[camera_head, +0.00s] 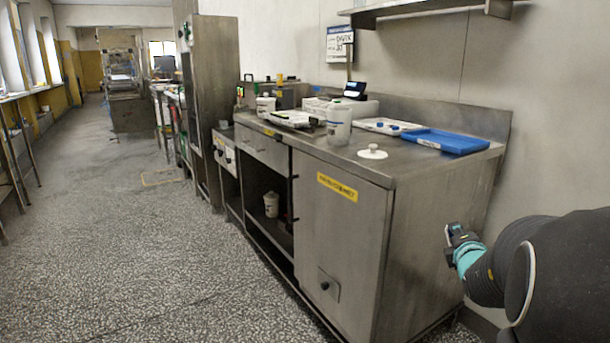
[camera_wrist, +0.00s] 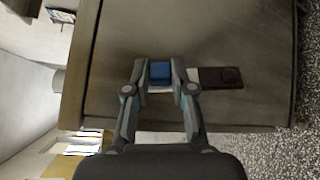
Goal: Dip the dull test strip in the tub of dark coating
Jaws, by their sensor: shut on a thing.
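My gripper (camera_head: 450,237) is at the right in the head view, beside the right end of the steel cabinet and below its top. In the wrist view my gripper (camera_wrist: 160,85) has its fingers shut on a small blue block (camera_wrist: 160,71), with a pale edge showing just below it. I cannot tell whether this is the test strip's grip.
The steel cabinet (camera_head: 345,235) fills the middle. On its top are a blue tray (camera_head: 447,140), a white tray (camera_head: 388,126) and a round white lid (camera_head: 372,152). A wall shelf (camera_head: 415,8) hangs above. The speckled floor at the left is clear.

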